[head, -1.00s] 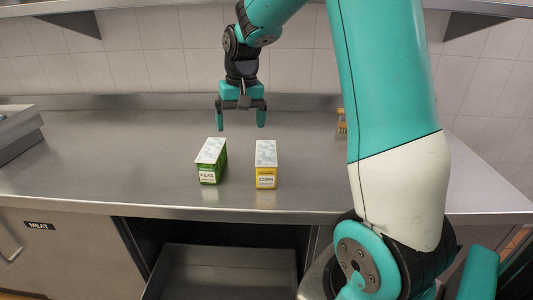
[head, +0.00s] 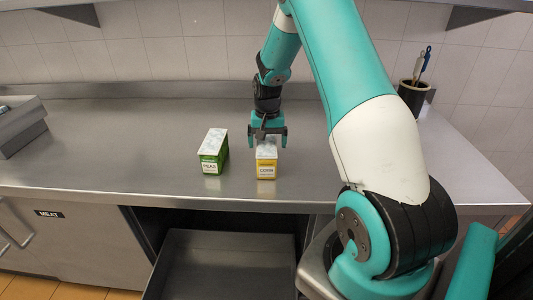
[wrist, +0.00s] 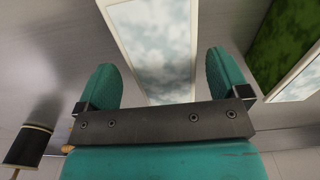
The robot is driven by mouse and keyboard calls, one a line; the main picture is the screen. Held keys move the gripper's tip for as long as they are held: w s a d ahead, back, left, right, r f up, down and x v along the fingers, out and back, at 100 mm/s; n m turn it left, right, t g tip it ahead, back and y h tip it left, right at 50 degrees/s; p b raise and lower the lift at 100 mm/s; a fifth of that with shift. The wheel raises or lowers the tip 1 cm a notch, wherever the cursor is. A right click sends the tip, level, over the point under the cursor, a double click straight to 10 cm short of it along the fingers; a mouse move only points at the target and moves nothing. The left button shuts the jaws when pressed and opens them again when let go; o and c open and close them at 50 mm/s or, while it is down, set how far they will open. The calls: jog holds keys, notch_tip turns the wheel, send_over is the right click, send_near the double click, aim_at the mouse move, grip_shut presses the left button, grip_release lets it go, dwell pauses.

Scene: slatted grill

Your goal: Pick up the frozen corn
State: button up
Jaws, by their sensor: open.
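The frozen corn (head: 266,170) is a yellow box with a white, frosty top, upright on the steel counter near its front edge. My gripper (head: 267,140) is open right over the corn box. In the wrist view the box's frosted top (wrist: 155,45) shows between the two teal fingers of my gripper (wrist: 165,80), with a gap on each side. The fingers are not closed on it. I cannot tell exactly how far down the sides they reach.
A green peas box (head: 213,155) stands just left of the corn; its side also shows in the wrist view (wrist: 283,40). A dark utensil holder (head: 413,97) stands at the back right. An open drawer (head: 215,265) is below.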

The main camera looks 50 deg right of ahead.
jog(key=f, duration=0.1)
jog(key=f+p, duration=0.1)
jog(key=f, duration=0.1)
jog(key=f+p, duration=0.1)
jog(key=f, duration=0.1)
jog(key=shift+w, duration=0.25)
jog(key=shift+d, duration=0.1)
jog(key=c, duration=1.4)
jog(key=shift+o, duration=0.2)
jog(key=shift+r, duration=0.1)
jog(key=shift+r, duration=0.1)
notch_tip(320, 180, up, 20)
jog(key=b, duration=0.4)
notch_tip(320, 180, up, 5)
jog(key=p, duration=0.4)
jog(key=shift+p, duration=0.3)
